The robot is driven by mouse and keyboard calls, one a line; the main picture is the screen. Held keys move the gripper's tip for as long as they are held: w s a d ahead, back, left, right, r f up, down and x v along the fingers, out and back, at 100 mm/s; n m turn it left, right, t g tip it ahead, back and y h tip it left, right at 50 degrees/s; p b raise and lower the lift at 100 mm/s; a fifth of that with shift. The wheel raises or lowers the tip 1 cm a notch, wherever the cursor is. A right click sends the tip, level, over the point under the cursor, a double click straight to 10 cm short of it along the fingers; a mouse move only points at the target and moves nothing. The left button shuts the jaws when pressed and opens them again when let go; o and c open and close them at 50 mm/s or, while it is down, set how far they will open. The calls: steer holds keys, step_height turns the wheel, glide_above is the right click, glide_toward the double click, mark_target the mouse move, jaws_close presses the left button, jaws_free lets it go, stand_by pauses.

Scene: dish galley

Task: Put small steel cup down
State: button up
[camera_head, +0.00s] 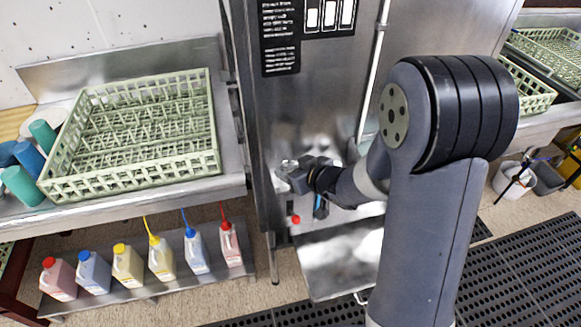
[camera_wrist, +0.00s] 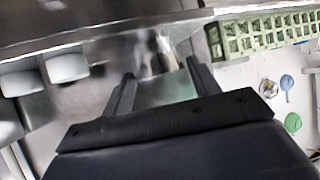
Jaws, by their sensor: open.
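My gripper (camera_head: 288,172) reaches in from the right, close to the front of the steel machine. In the wrist view its two fingers (camera_wrist: 162,68) stand apart, open. A small shiny steel shape (camera_wrist: 166,52) shows just past the fingertips and may be the small steel cup. It blends with the blurred, reflective steel behind it. I cannot tell whether it touches a finger or what it rests on. In the head view I cannot make out the cup clearly against the metal.
A pale green dish rack (camera_head: 205,165) sits on the steel counter at left, with teal and blue cups (camera_head: 22,186) beside it. Several coloured jugs (camera_head: 127,264) line the low shelf below. The steel machine (camera_head: 300,110) stands close behind my gripper. Black floor mats (camera_head: 520,270) lie at right.

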steer(key=p+v, duration=0.1)
steer(key=v, duration=0.9)
steer(key=shift+s, duration=0.25)
steer(key=shift+d+r, duration=0.1)
steer(key=shift+d, duration=0.05)
